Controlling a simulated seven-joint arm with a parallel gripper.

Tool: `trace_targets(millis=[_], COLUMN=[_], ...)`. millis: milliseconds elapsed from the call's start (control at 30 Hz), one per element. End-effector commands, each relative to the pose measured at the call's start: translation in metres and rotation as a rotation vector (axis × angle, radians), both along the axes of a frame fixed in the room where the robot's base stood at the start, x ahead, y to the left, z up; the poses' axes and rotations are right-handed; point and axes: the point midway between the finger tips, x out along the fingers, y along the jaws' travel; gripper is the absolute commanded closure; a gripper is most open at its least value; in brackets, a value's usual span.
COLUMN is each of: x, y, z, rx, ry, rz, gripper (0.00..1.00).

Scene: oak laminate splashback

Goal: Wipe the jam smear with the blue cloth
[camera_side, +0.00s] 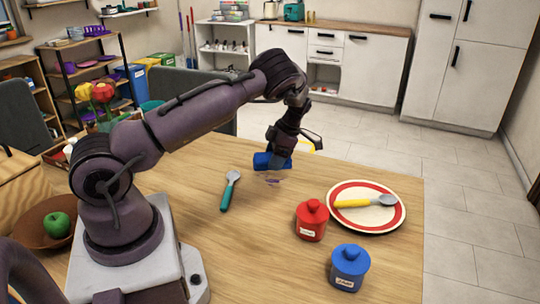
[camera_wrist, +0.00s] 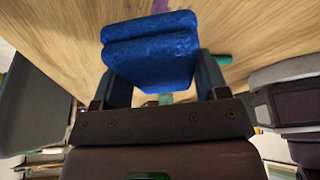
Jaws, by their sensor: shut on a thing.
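The blue cloth (camera_side: 272,161) is a folded, thick pad held in my gripper (camera_side: 277,150). In the wrist view the cloth (camera_wrist: 151,48) fills the space between the two fingers of my gripper (camera_wrist: 160,75). The jam smear (camera_side: 272,181) is a small purple-red streak on the wooden table, just below and in front of the cloth in the side view. A bit of purple (camera_wrist: 160,5) also shows at the top edge of the wrist view, beyond the cloth. I cannot tell whether the cloth touches the table.
A teal-handled spoon (camera_side: 230,190) lies left of the smear. A red jar (camera_side: 312,219), a blue jar (camera_side: 349,267) and a red-ringed plate (camera_side: 375,222) with a yellow-handled spoon (camera_side: 365,202) stand to the right. A brown bowl (camera_side: 38,232) with a green apple (camera_side: 58,225) is at far left.

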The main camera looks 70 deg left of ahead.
Motion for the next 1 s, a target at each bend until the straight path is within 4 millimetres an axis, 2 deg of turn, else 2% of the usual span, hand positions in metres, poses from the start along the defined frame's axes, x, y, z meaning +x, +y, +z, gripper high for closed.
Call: trace_targets(millis=[33, 200, 367, 500, 767, 1000], x=[0.004, 0.018, 0.026, 0.023, 0.022, 0.022], y=[-0.002, -0.018, -0.036, -0.045, -0.045, -0.045], z=[0.000, 0.009, 0.022, 0.025, 0.018, -0.002], rx=[0.000, -0.002, -0.004, -0.003, 0.000, 0.001], ry=[-0.001, -0.002, 0.000, 0.002, 0.001, 0.002], rz=[0.124, 0.533, 0.823, 0.991, 1.055, 1.053], gripper=[0.52, 0.52, 0.52, 0.52, 0.52, 0.52])
